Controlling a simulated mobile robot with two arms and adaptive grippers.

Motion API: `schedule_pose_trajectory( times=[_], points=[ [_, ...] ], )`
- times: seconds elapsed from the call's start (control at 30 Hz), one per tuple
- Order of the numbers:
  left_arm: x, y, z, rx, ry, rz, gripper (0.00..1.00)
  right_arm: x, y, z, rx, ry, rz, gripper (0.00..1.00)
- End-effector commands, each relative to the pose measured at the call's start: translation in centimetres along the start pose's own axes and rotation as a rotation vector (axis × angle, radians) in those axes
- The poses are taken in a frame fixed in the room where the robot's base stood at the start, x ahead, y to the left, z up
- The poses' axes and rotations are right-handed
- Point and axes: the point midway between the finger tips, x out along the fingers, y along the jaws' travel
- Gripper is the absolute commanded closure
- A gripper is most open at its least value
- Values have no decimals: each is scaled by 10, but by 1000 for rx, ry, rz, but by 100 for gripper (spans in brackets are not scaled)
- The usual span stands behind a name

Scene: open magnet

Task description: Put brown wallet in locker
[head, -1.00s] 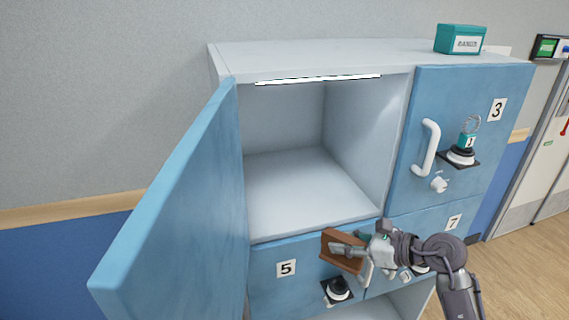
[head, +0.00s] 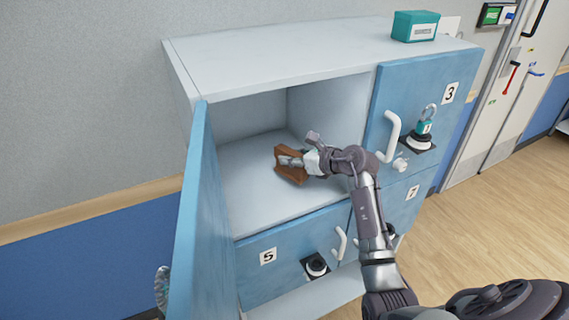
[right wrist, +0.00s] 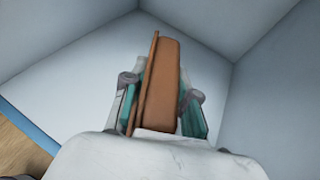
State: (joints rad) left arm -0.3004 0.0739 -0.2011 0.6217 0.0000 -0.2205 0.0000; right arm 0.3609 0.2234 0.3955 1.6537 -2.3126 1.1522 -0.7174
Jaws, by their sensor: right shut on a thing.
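The brown wallet (head: 291,166) is held in my right gripper (head: 292,161), in front of the inside of the open upper-left locker (head: 250,195). In the right wrist view the wallet (right wrist: 161,85) stands on edge between the two fingers of the gripper (right wrist: 160,100), with the locker's pale walls (right wrist: 272,85) around it. The gripper is shut on the wallet. I cannot tell whether the wallet touches the locker floor. My left gripper is not in view.
The locker's blue door (head: 200,220) stands open on the left. Door 3 (head: 440,70) on the right and door 5 (head: 285,255) below are shut, with handles sticking out. A teal box (head: 415,26) sits on the cabinet top.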

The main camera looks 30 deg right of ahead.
Motion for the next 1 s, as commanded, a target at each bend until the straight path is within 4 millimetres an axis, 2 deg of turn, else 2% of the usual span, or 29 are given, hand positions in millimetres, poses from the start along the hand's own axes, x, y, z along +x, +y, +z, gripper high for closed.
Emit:
schedule_pose_trajectory(
  times=[0.1, 0.23, 0.43, 0.53, 0.9, 0.93, 1.0],
  points=[
    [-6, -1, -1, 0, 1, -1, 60, 16, 2, -1, 2, -2, -1, 100],
    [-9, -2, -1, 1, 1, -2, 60, 23, 3, -6, 2, 0, 0, 100],
    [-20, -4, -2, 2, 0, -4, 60, 33, 4, -31, 4, 1, 0, 100],
    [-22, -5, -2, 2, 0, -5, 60, 36, 3, -39, 1, 0, -2, 100],
    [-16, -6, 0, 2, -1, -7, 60, 38, 2, -45, -2, 0, -2, 100],
    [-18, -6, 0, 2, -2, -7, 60, 38, 3, -44, -1, 0, -1, 67],
    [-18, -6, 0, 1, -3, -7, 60, 38, 3, -44, -1, 0, -1, 55]
  ],
)
